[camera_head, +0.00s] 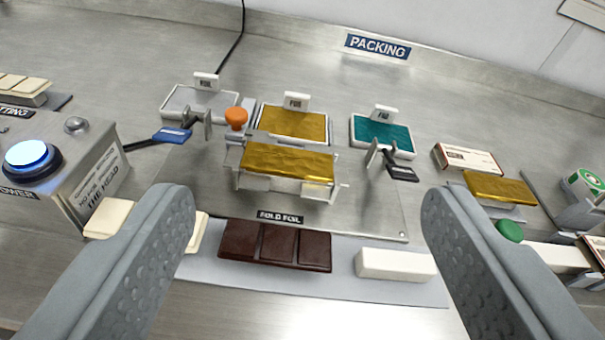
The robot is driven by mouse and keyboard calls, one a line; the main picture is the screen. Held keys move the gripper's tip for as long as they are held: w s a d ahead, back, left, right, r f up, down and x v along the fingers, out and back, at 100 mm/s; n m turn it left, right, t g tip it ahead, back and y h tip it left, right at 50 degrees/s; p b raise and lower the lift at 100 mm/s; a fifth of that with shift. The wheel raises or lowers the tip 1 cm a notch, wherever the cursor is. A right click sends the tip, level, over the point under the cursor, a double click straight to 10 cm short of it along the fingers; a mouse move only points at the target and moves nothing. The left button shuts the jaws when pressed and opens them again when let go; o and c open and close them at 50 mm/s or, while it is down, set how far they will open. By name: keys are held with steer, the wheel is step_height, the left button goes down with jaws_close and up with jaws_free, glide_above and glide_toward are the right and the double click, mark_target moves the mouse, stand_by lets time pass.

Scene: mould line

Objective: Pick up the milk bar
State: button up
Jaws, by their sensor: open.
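A brown chocolate bar in three segments (275,246), the one bar here that looks like the milk bar, lies flat on a grey mat (345,289). My gripper (310,200) is open and empty, one finger at each side of the picture. The brown bar appears between the fingers, nearer the left one, and neither seems to touch it. A plain white block (395,264) lies to its right on the mat. A cream bar (107,217) lies to its left, partly hidden by the left finger.
Behind the bar stands a folding fixture with gold foil (288,161) and a "FOLD FOIL" label (280,217). Trays of gold (292,122) and teal foil (382,134) are further back. A control box with a blue power button (30,158) is left. A gold-wrapped bar (498,187) is right.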

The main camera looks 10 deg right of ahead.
steer(key=w+r+n+g, duration=0.2)
steer(key=w+n+g, duration=0.5)
steer(key=w, duration=0.5)
steer(key=n+g, duration=0.8)
steer(key=n, duration=0.1)
glide_toward(289, 160)
step_height(289, 160, down, 8)
steer(key=shift+w+r, duration=0.15)
steer(key=c, duration=1.1)
